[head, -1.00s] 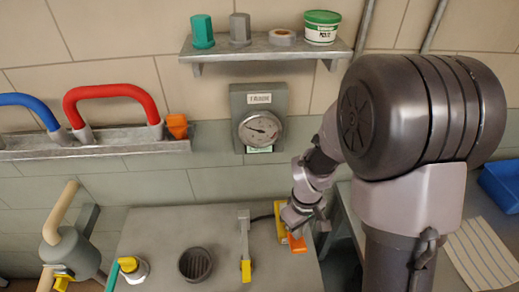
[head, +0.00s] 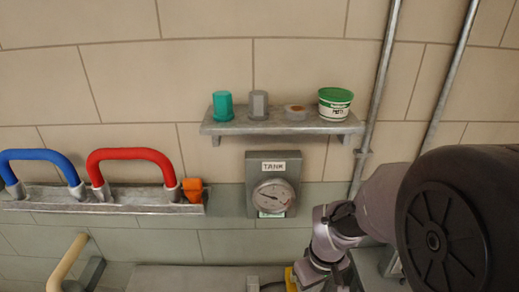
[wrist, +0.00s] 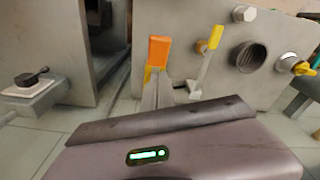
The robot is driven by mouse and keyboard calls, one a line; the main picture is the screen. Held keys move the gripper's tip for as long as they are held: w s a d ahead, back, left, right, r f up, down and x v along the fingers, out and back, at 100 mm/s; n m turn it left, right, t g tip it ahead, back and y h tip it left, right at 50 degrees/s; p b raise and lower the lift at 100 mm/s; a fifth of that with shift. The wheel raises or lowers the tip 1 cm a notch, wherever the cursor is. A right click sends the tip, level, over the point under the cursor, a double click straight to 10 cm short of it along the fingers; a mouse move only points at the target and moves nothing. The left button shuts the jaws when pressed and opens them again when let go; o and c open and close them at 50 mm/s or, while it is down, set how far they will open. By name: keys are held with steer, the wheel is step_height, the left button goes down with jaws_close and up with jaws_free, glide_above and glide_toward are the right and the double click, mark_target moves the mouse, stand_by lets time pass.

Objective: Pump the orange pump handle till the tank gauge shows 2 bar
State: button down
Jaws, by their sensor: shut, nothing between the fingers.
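The orange pump handle (wrist: 158,52) shows in the wrist view, with a yellow part just below it. My gripper (wrist: 165,92) is shut and empty, its fingers pointing at the handle's lower end; I cannot tell whether they touch it. The tank gauge (head: 273,196), a round dial under a TANK label, hangs on the wall. Its needle is thin and the scale too small to read.
A shelf (head: 215,129) holds a teal cap, a grey cap, a tape roll and a putty tub. A rack (head: 140,209) carries blue and red handles and an orange block. The wrist view shows a yellow-tipped lever (wrist: 215,38), a dark round opening (wrist: 248,56) and a yellow-handled valve (wrist: 302,68).

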steer(key=s+a+r+m+t+y+b, duration=0.1)
steer(key=s+r+m+t+b, duration=0.1)
steer(key=s+r+m+b, duration=0.1)
steer(key=s+a+r+m+t+b, duration=0.2)
steer(key=s+r+m+b, duration=0.1)
steer(key=s+m+b, duration=0.2)
steer(key=s+b, duration=0.2)
steer(key=s, duration=0.2)
steer(key=shift+s+a+r+m+t+y, duration=0.15)
steer(key=shift+s+a+m+t+y, duration=0.15)
steer(key=shift+t+y, duration=0.1)
steer(key=shift+r, duration=0.1)
steer(key=w+d+f+n+g+h+p, duration=0.1)
steer(key=w+d+n+g+p, duration=0.1)
steer(key=w+n+p, duration=0.35)
steer(key=w+d+f+n+g+h+p, duration=0.1)
steer(key=w+n+g+p, duration=0.1)
steer(key=w+p, duration=0.5)
steer(key=f+n, duration=0.1)
steer(key=f, duration=0.3)
steer(key=f+n+g+b, duration=0.1)
steer(key=f, duration=0.3)
steer(key=d+f+n, duration=0.1)
steer(key=f, duration=0.4)
steer(key=shift+w+g, duration=0.15)
steer(key=shift+g, duration=0.25)
